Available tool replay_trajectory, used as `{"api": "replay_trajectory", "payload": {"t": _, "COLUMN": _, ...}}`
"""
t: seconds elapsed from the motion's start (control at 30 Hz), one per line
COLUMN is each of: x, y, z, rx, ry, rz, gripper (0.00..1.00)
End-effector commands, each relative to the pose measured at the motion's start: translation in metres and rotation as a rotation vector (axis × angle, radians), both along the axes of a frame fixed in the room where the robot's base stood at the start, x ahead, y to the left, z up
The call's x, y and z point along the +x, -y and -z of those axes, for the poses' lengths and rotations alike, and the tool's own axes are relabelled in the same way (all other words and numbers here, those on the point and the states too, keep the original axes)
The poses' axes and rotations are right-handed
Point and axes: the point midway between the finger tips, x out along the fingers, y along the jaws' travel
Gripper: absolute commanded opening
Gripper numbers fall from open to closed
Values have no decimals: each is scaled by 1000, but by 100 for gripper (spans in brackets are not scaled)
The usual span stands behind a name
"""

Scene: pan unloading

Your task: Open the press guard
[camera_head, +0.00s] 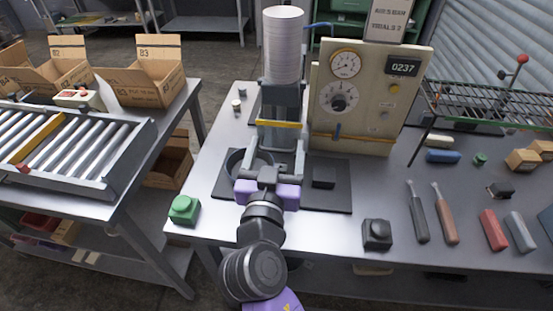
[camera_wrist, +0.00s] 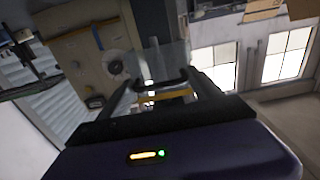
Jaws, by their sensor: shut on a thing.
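The press (camera_head: 283,45) stands at the back middle of the steel bench, with a pale ribbed cylinder above a grey body. Its guard (camera_head: 277,138) looks like a see-through panel at the front, below a yellow bar (camera_head: 278,124). The panel also shows in the wrist view (camera_wrist: 165,62), with a dark handle (camera_wrist: 160,84) at its near edge. My gripper (camera_head: 272,170) is at the press front, low over the dark base plate. It also shows in the wrist view (camera_wrist: 160,88), shut on the guard handle. The exact finger contact is hard to see. The guard looks down across the press front.
A control panel (camera_head: 345,100) with gauge and display stands right of the press. A green button box (camera_head: 184,209) and a black one (camera_head: 377,235) sit near the front edge. Hand tools (camera_head: 445,212) lie at right. A roller conveyor (camera_head: 70,145) stands left.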

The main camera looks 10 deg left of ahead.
Motion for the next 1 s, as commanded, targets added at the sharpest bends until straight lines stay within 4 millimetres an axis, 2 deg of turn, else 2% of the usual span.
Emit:
{"api": "replay_trajectory", "payload": {"t": 0.3, "x": 0, "y": 0, "z": -2, "rx": 3, "ry": 1, "rz": -2, "gripper": 2}}
{"api": "replay_trajectory", "payload": {"t": 0.33, "x": 0, "y": 0, "z": -2, "rx": 2, "ry": 1, "rz": -2, "gripper": 80}}
{"api": "replay_trajectory", "payload": {"t": 0.4, "x": 0, "y": 0, "z": -2, "rx": 2, "ry": 0, "rz": -2, "gripper": 94}}
{"api": "replay_trajectory", "payload": {"t": 0.77, "x": -3, "y": -1, "z": -1, "rx": 1, "ry": -1, "rz": -2, "gripper": 95}}
{"api": "replay_trajectory", "payload": {"t": 0.87, "x": -12, "y": -1, "z": 0, "rx": 1, "ry": 0, "rz": -3, "gripper": 95}}
{"api": "replay_trajectory", "payload": {"t": 1.0, "x": -35, "y": -2, "z": 1, "rx": 1, "ry": 0, "rz": -3, "gripper": 95}}
